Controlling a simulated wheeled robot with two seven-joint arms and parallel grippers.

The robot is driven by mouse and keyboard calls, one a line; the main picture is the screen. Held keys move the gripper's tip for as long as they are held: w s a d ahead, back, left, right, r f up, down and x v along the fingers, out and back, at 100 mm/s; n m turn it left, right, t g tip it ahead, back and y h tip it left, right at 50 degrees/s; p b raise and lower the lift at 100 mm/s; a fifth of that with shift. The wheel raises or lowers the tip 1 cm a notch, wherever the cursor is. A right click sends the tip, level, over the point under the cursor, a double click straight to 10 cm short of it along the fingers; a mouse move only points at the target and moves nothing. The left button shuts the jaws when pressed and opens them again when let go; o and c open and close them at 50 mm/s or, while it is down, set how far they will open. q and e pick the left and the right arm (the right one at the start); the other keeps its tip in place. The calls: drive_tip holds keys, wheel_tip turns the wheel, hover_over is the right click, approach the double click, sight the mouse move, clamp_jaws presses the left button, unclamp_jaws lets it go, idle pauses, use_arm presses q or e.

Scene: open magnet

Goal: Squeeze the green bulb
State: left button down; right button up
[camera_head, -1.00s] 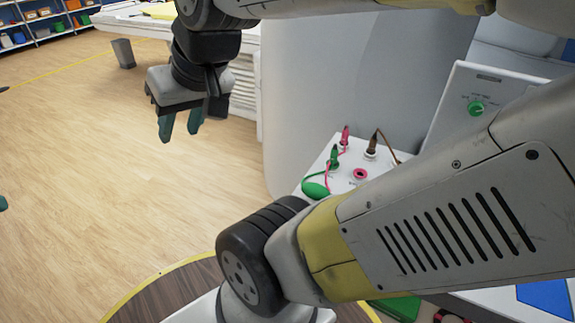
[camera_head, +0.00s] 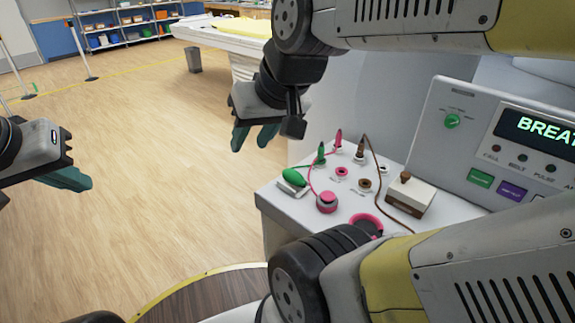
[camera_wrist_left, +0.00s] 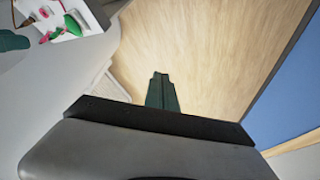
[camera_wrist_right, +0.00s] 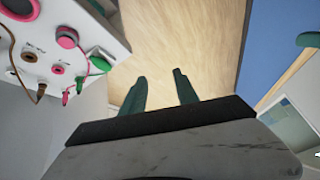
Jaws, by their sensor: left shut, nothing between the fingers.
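The green bulb (camera_head: 295,176) lies at the left edge of the white panel top (camera_head: 278,203), by the green plug (camera_head: 320,155). It also shows in the left wrist view (camera_wrist_left: 73,25) and in the right wrist view (camera_wrist_right: 101,64). My right gripper (camera_head: 254,136) hangs in the air left of and above the bulb, apart from it. Its two teal fingers stand apart with nothing between them (camera_wrist_right: 160,92). My left gripper (camera_head: 75,179) is farther left over the floor, well away from the bulb. Its teal fingers are together and empty (camera_wrist_left: 162,90).
The panel carries a pink round button (camera_head: 327,202), pink and brown plugs with cords, and a brown-knobbed white box (camera_head: 409,196). A console with a lit display (camera_head: 537,128) stands behind. My own arm crosses the lower right. Open wooden floor (camera_head: 140,150) lies left.

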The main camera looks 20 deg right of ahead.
drive_tip(key=o, duration=0.3)
use_arm(q)
drive_tip(key=w+d+f+m+g+h, duration=0.1)
drive_tip(key=w+d+m+h, duration=0.15)
drive_tip(key=w+d, duration=0.65)
drive_tip(key=w+d+m+g+h, duration=0.25)
drive_tip(key=w+d, duration=0.25)
drive_tip(key=d, duration=0.8)
drive_tip(key=w+d+f+m+g+h, duration=0.1)
drive_tip(key=w+d+f, duration=0.1)
drive_tip(key=d+f, duration=0.4)
drive_tip(key=w+d+f+m+g+h, duration=0.1)
drive_tip(key=d+f, duration=0.4)
drive_tip(key=d, duration=1.1)
drive_tip(key=shift+w+d+f+m, duration=0.15)
drive_tip(key=shift+w+f+m, duration=0.15)
drive_tip(key=shift+w+f, duration=0.05)
use_arm(e)
drive_tip(key=shift+o, duration=0.2)
